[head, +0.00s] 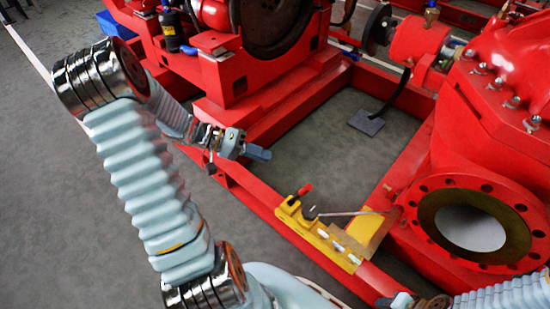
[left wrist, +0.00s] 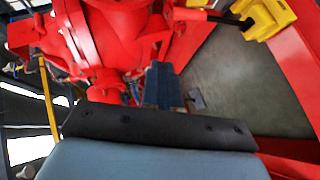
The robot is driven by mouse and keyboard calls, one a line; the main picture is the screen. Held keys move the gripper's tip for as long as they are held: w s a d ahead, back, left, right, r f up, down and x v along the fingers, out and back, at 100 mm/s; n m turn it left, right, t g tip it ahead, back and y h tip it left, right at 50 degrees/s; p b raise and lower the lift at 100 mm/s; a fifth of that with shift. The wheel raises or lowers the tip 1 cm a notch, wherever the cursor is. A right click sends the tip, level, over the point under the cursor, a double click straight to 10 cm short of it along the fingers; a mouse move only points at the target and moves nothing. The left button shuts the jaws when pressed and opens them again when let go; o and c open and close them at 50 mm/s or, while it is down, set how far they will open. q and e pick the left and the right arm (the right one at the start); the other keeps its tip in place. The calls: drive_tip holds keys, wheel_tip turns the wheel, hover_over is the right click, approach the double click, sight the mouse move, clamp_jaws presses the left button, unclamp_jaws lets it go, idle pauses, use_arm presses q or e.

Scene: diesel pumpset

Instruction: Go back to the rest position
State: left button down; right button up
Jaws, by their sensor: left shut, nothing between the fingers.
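My left gripper (head: 258,153) shows in the head view at the end of my left arm, over the red frame rail left of centre. Its dark blue fingers are together and hold nothing. The fingers also show in the left wrist view (left wrist: 161,85), closed, with red machinery and grey floor beyond them. My right arm comes in at the bottom right of the head view. Its gripper end (head: 392,301) is small and cut by the bottom edge, so its jaw state is unclear.
The red pumpset frame (head: 245,200) surrounds open grey floor. A yellow tool holder (head: 318,234) with a red-handled tool sits on the near rail. The red pump with its round flange (head: 425,200) stands right. A grey pad (head: 366,123) lies inside the frame. Floor at left is clear.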

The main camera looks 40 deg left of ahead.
use_arm(q)
drive_tip(key=shift+s+a+r, duration=0.15)
drive_tip(key=shift+a, duration=0.1)
idle(0.4)
drive_tip(key=s+d+f+g+y+p, duration=0.3)
drive_tip(key=d+f, duration=0.5)
drive_tip(key=d, duration=0.4)
drive_tip(key=s+d+f+m+g+y+p, duration=0.1)
drive_tip(key=s+d+f+g+y+p, duration=0.2)
drive_tip(key=d+f, duration=0.6)
drive_tip(key=s+d+y+p, duration=0.1)
drive_tip(key=d+p, duration=0.1)
drive_tip(key=d, duration=0.1)
drive_tip(key=shift+d, duration=0.3)
drive_tip(key=shift+f, duration=0.1)
